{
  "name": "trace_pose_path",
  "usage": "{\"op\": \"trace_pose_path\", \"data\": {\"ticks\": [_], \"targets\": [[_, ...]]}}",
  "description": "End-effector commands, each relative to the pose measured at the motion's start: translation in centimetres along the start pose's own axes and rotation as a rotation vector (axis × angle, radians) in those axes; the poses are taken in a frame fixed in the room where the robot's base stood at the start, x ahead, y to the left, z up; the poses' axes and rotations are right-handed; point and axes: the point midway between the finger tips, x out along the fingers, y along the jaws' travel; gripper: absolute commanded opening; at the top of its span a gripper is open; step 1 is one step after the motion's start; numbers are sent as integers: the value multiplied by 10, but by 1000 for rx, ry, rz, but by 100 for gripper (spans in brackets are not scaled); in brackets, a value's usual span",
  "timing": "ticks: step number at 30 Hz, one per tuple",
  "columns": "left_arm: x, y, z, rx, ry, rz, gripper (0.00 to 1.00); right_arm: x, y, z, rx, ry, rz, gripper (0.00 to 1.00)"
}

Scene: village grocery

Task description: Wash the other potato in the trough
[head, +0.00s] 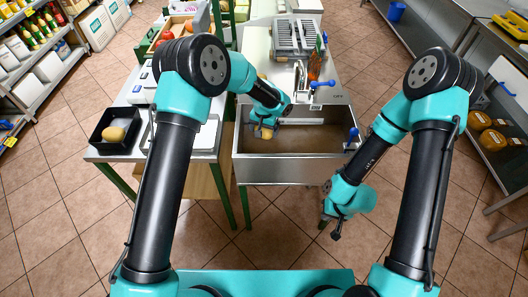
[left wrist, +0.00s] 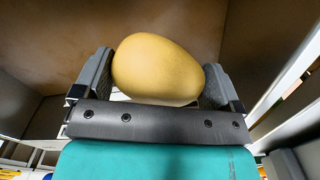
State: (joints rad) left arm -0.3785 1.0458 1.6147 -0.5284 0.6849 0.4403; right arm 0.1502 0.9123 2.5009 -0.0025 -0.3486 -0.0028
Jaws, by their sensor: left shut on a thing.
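My left gripper (head: 264,131) is over the left part of the metal trough (head: 290,172). It is shut on a yellow potato (left wrist: 158,68), which sits between the two fingers in the left wrist view. The brown inside of the trough lies behind the potato there; I cannot tell whether the potato touches the water or the bottom. Another yellow potato (head: 117,132) lies in a black tray (head: 99,128) on the left table. My right gripper (head: 336,233) hangs in front of the trough's right side, apart from it; its jaws are too small to read.
A grey rack (head: 293,35) is farther back. A pale tray (head: 205,135) lies on the left table. Shelves line both sides, with open tiled floor between.

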Motion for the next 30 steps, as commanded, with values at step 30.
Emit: {"op": "trace_pose_path", "data": {"ticks": [30], "targets": [[-100,0,0,0,0,1,62,0,0,0,0,0,0,0]]}}
